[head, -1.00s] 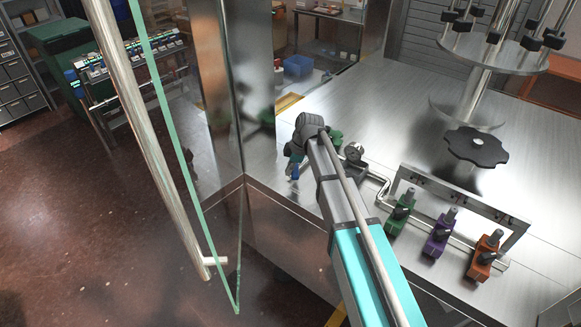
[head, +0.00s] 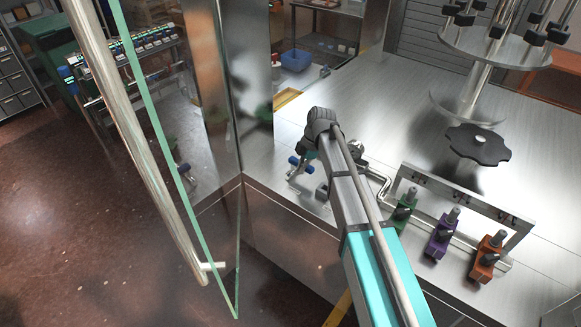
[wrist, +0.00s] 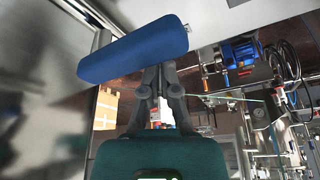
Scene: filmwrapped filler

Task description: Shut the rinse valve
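A blue handle (head: 301,163) on grey metal fittings sits at the left part of the steel bench, left of my arm's end. In the wrist view a large blue bar-shaped handle (wrist: 135,48) lies tilted across the top of my gripper (wrist: 160,72). My gripper's fingers come together just under the bar. The bar hides their tips, so I cannot tell whether they touch it. In the head view my gripper is mostly hidden behind my wrist. No label shows which valve is the rinse valve.
Green (head: 402,214), purple (head: 442,236) and orange (head: 487,257) valves stand in a row on the bench. A black star-shaped knob (head: 478,145) sits behind them. A glass door with a metal bar handle (head: 140,150) stands open at the left.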

